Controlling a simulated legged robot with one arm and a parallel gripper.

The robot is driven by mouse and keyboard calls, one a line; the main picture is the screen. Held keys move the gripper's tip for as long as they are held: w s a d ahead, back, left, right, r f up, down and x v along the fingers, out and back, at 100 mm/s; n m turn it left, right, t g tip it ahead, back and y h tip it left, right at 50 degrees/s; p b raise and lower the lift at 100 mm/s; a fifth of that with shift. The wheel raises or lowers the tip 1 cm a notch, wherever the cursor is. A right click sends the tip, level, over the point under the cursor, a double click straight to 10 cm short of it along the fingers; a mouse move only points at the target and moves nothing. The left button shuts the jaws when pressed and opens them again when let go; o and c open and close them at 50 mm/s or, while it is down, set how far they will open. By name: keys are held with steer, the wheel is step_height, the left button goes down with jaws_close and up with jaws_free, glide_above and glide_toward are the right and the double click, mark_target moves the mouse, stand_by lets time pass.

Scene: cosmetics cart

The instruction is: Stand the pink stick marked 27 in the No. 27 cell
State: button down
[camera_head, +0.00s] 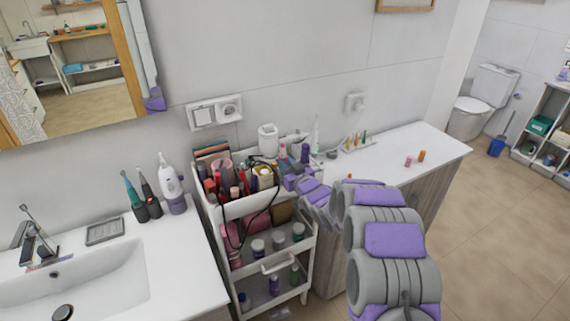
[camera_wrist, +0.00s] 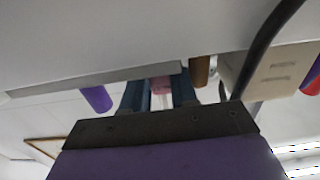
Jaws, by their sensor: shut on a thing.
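My gripper (camera_wrist: 160,92) is shut on a pink stick (camera_wrist: 161,86), which shows between its two dark blue fingers in the wrist view. Any number on the stick is not legible. In the head view my gripper (camera_head: 291,181) is over the right part of the white cart's (camera_head: 312,250) crowded top, and the stick cannot be made out there. No cell marked 27 can be read in either view. The cart's top holds several upright cosmetics, and my arm hides part of its right side.
A black cable (camera_wrist: 268,40) loops near my gripper, beside a beige box (camera_wrist: 250,72). A purple cylinder (camera_wrist: 97,98) and a brown one (camera_wrist: 200,70) are close by.

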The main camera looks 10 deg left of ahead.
steer(key=shift+d, duration=0.3)
steer(key=shift+d, duration=0.25)
steer(key=shift+p, duration=0.5)
steer(key=shift+f, duration=1)
stand_by(0.4)
steer(key=c, duration=0.8)
jaws_free()
steer(key=shift+f, duration=0.1)
steer(key=shift+s+d, duration=0.1)
